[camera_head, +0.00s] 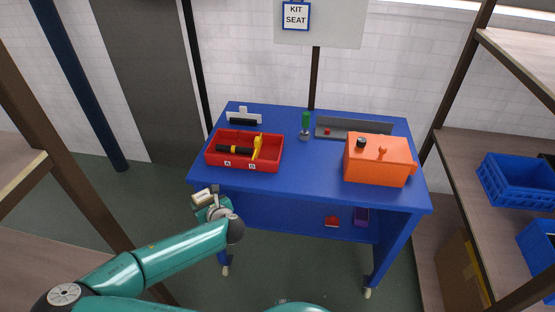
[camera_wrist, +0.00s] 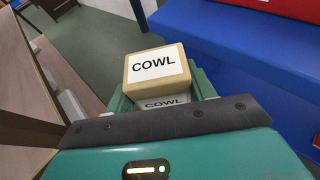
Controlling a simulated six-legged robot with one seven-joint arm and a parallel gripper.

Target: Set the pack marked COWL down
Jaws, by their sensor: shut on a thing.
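The pack marked COWL (camera_wrist: 156,70) is a small tan box with white labels, seen close up in the wrist view. My gripper (camera_wrist: 160,92) is shut on it, and its dark bar and teal body hide the pack's lower part. In the head view the pack (camera_head: 202,195) shows small at the end of my teal arm. There my gripper (camera_head: 212,208) is just off the front left corner of the blue cart (camera_head: 310,188), a little left of the cart's leg in the picture.
On the cart's top stand a red tray (camera_head: 222,162) with tools, an orange box (camera_head: 378,165), a grey channel (camera_head: 365,122) and a green-handled tool (camera_head: 305,121). Bare blue top lies between tray and orange box. A KIT SEAT sign (camera_head: 296,15) hangs behind. Shelves flank both sides.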

